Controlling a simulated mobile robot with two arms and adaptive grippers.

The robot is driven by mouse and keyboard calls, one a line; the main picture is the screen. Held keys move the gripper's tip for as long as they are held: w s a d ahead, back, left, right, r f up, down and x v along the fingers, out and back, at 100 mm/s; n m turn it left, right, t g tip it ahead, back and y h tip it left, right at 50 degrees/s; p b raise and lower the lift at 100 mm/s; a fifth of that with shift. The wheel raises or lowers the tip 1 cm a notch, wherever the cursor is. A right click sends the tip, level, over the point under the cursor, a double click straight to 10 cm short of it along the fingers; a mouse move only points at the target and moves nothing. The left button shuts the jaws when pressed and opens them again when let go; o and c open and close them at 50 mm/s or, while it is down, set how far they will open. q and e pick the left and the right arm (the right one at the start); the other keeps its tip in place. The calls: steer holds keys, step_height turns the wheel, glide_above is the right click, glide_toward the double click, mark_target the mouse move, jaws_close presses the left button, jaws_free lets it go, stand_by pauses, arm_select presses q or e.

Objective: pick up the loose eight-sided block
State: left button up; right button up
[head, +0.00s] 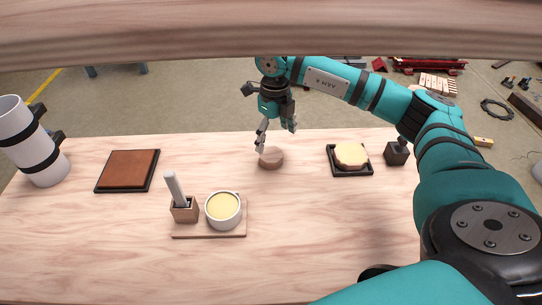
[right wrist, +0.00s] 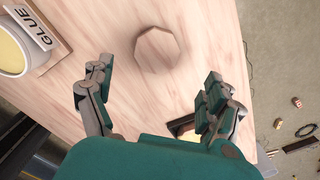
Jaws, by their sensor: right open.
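The loose eight-sided block (head: 271,157) is a low brown wooden piece lying flat near the back middle of the table. It also shows in the right wrist view (right wrist: 159,50), ahead of the fingers and clear of them. My right gripper (head: 277,141) is open and empty, reaching down just above the block from behind. In the right wrist view its two fingers (right wrist: 155,82) stand wide apart with bare table between them. A second block-like piece, pale-topped (head: 351,155), sits in a black tray (head: 367,173) to the right. My left gripper is not in view.
A glue pot (head: 223,217) and a brush in a wooden holder (head: 184,211) stand on a board at front left. A brown pad in a black frame (head: 128,170) lies at left. A small dark block (head: 397,154) stands at right. The table's front middle is clear.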

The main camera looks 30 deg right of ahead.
mark_target(271, 154)
step_height(271, 154, down, 2)
steer(key=shift+f, duration=0.15)
steer(key=shift+a+f, duration=0.15)
steer(key=shift+f, duration=0.25)
steer(key=f, duration=0.4)
steer(key=shift+w+a+f+p, duration=0.15)
steer(key=shift+w+a+p, duration=0.1)
steer(key=shift+p, duration=0.15)
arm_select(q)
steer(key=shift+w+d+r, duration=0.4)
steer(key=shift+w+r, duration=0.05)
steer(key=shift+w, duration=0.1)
arm_select(e)
steer(key=shift+c, duration=0.2)
steer(key=c, duration=1.3)
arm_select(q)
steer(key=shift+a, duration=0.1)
arm_select(e)
steer(key=shift+c, duration=0.2)
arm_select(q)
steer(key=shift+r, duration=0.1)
arm_select(e)
steer(key=shift+r, duration=0.2)
